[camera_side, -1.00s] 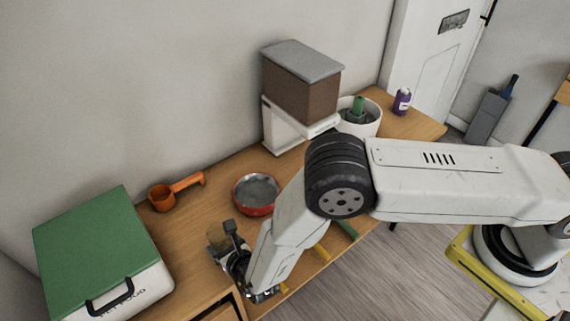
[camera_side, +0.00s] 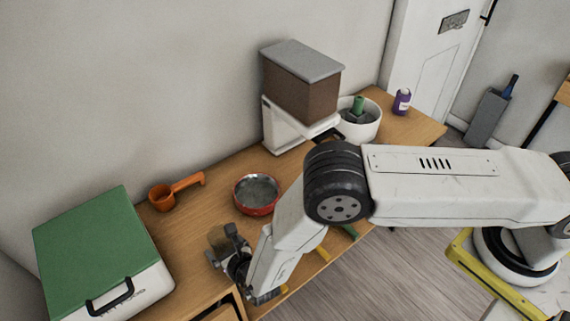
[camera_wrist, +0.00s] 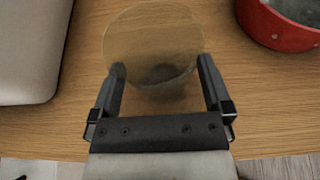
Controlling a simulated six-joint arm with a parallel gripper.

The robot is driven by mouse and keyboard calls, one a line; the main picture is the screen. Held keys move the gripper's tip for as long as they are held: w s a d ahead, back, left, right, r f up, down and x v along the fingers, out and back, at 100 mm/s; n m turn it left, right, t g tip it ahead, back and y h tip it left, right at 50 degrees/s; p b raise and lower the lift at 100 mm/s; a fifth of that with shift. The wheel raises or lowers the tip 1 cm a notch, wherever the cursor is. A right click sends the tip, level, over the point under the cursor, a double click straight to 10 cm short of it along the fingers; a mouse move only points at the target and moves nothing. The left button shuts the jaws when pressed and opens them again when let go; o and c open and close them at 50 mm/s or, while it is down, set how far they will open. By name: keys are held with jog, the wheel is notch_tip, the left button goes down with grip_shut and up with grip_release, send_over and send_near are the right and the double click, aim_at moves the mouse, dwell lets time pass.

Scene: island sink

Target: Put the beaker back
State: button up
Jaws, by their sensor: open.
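The beaker (camera_wrist: 153,42) is a clear, amber-tinted round vessel on the wooden counter. In the wrist view it is between and just beyond my fingertips, with its rim towards the camera. In the side view the beaker (camera_side: 217,238) shows as a small brownish shape, partly hidden by my gripper. My gripper (camera_wrist: 161,70) is open, with one finger on each side of the beaker. I cannot tell whether either finger touches it. In the side view my gripper (camera_side: 222,246) is low over the counter's front edge.
A red bowl (camera_side: 257,209) stands right of the beaker, and an orange scoop (camera_side: 163,198) behind left. A green-lidded white box (camera_side: 95,250) is at the left. A brown-and-white dispenser (camera_side: 300,85), a white pot (camera_side: 360,130) and a purple can (camera_side: 402,102) stand farther right.

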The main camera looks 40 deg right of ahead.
jog(key=shift+r, duration=0.15)
jog(key=shift+s+r, duration=0.2)
jog(key=shift+s, duration=0.3)
jog(key=v, duration=1.1)
jog(key=w+d+r+m+g+h, duration=0.1)
jog(key=d+r+m+g+h, duration=0.35)
jog(key=d+m, duration=0.45)
jog(key=w+d+r+m+g+h, duration=0.2)
jog(key=d+r+m+g+h, duration=0.25)
jog(key=d, duration=0.75)
jog(key=s+d+r+m+g+y, duration=0.1)
jog(key=s+d+r+m+y, duration=0.2)
jog(key=m, duration=0.8)
jog(key=s+d+r+m+y, duration=0.4)
jog(key=d+r+m+y, duration=0.2)
jog(key=m, duration=0.5)
notch_tip(320, 180, up, 2)
jog(key=shift+d+r+m+g, duration=0.1)
jog(key=shift+d+m+g, duration=0.3)
jog(key=shift+d, duration=0.8)
